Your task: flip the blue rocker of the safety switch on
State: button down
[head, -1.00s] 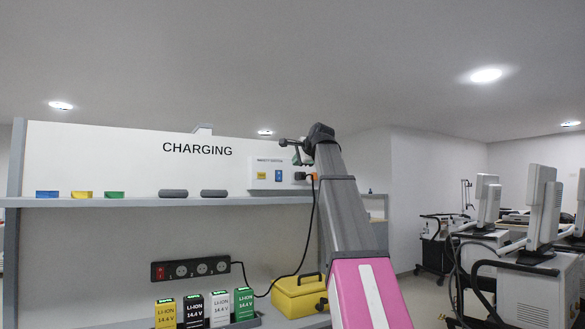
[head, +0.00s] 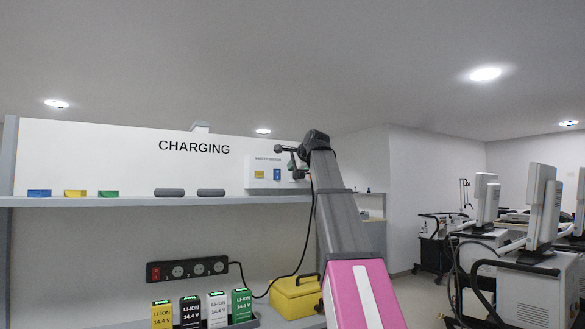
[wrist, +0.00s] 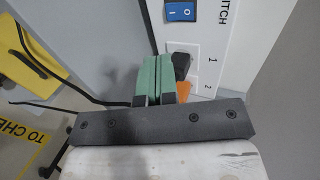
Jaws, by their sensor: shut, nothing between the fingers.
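In the wrist view the blue rocker (wrist: 181,11) shows at the top edge, marked O and I; which side is pressed in I cannot tell. My gripper (wrist: 157,65) has green fingers, shut together and empty. They are beside the box's lower part in that view, apart from the rocker. In the head view my gripper (head: 294,166) is at the box's right end.
Bins and two dark grey items share the shelf (head: 130,201). Below are a power strip (head: 187,269), several batteries and a yellow case (head: 295,298).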

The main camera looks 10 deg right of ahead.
aim_at(278, 174)
jog(key=x, duration=0.7)
jog(key=r+x, duration=0.1)
jog(key=x, duration=0.2)
jog(key=shift+w+a+f, duration=0.1)
jog(key=shift+w+a, duration=0.1)
jog(key=shift+w, duration=0.4)
jog(key=shift+w+f, duration=0.1)
jog(key=shift+w, duration=0.1)
jog(key=shift+w+a+r, duration=0.1)
jog(key=shift+r, duration=0.85)
